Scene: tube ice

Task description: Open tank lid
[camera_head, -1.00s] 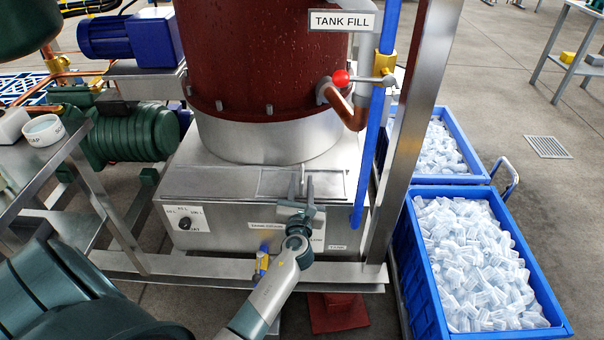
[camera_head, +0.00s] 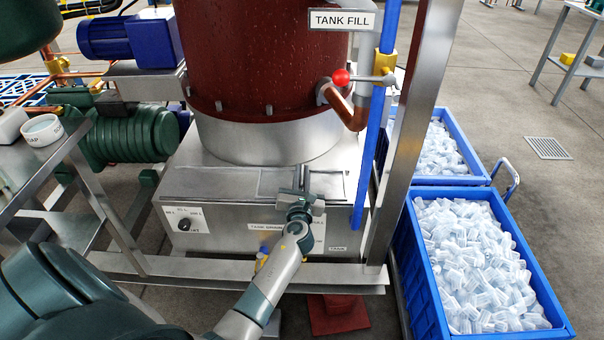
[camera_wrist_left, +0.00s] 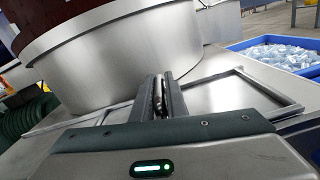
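The steel tank (camera_head: 225,222) stands below the dark red drum, with a control knob and labels on its front. The tank lid (camera_head: 325,184) is a flat steel panel in the tank's top, lying level and closed. The lid also shows in the left wrist view (camera_wrist_left: 228,97), inside a raised rim. My left gripper (camera_head: 302,178) reaches over the tank's front edge to the lid. Its fingers (camera_wrist_left: 162,95) are closed around the thin upright lid handle, which is mostly hidden between them. My right gripper is not in view.
The red drum (camera_head: 265,60) rises behind the lid. A blue pipe (camera_head: 371,150) and a steel post (camera_head: 405,130) stand right of it. Blue crates of tube ice (camera_head: 418,290) are farther right. A green motor (camera_head: 125,135) is at left.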

